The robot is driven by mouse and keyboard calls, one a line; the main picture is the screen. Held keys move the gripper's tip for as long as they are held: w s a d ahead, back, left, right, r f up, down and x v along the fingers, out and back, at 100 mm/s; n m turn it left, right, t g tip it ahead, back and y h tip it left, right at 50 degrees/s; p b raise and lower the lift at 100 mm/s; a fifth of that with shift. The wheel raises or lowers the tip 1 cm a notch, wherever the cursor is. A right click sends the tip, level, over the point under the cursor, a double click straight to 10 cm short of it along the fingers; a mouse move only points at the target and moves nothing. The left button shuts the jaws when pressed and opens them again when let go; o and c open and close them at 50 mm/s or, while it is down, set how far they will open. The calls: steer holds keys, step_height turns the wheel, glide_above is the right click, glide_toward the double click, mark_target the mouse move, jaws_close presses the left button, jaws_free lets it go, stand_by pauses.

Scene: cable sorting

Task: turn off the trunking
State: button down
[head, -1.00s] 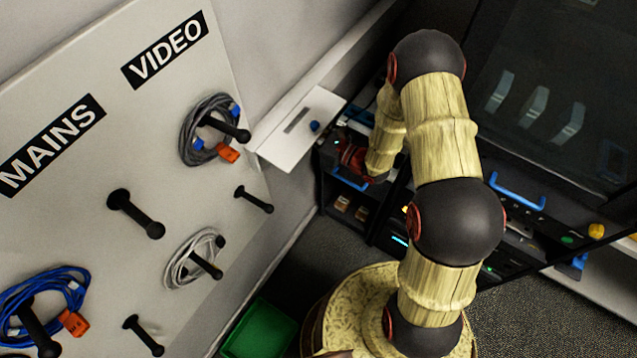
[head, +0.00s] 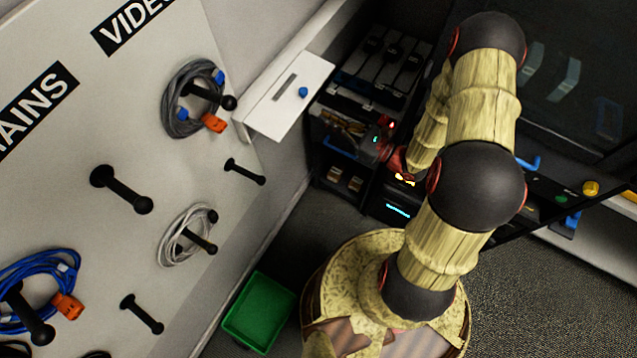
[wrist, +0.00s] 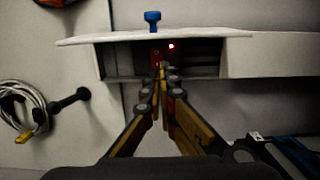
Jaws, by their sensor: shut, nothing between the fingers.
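The trunking is a white box on the wall with a blue knob (head: 303,92); its pale lid (head: 285,100) has a dark slot in it. In the wrist view the lid (wrist: 215,35) shows edge-on, with the blue knob (wrist: 152,17) on top. Below it is a dark open recess (wrist: 205,58) holding a red part with a small lit red light (wrist: 171,46). My gripper (wrist: 161,72) is shut and empty, its fingertips in front of the recess just below the red part. Whether they touch anything is unclear. In the head view the fingertips cannot be made out.
A pegboard wall with coiled cables (head: 195,100) and black pegs stands at the left. A green bin (head: 260,312) is on the floor. A dark equipment rack (head: 370,70) stands right of the trunking. A grey cable coil (wrist: 28,105) hangs left in the wrist view.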

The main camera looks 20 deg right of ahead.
steer(key=s+a+r+n+g+y+b, duration=0.2)
steer(key=s+a+r+n+g+b, duration=0.3)
steer(key=s+a+n+g, duration=0.6)
steer(key=s+d+f+n+g+h+b, duration=0.3)
steer(key=s+n+h+b, duration=0.4)
steer(key=n, duration=0.3)
steer(key=shift+s+f+g+h, duration=0.15)
steer(key=shift+s+g+h, duration=0.35)
steer(key=shift+s+h, duration=0.2)
steer(key=shift+d, duration=0.15)
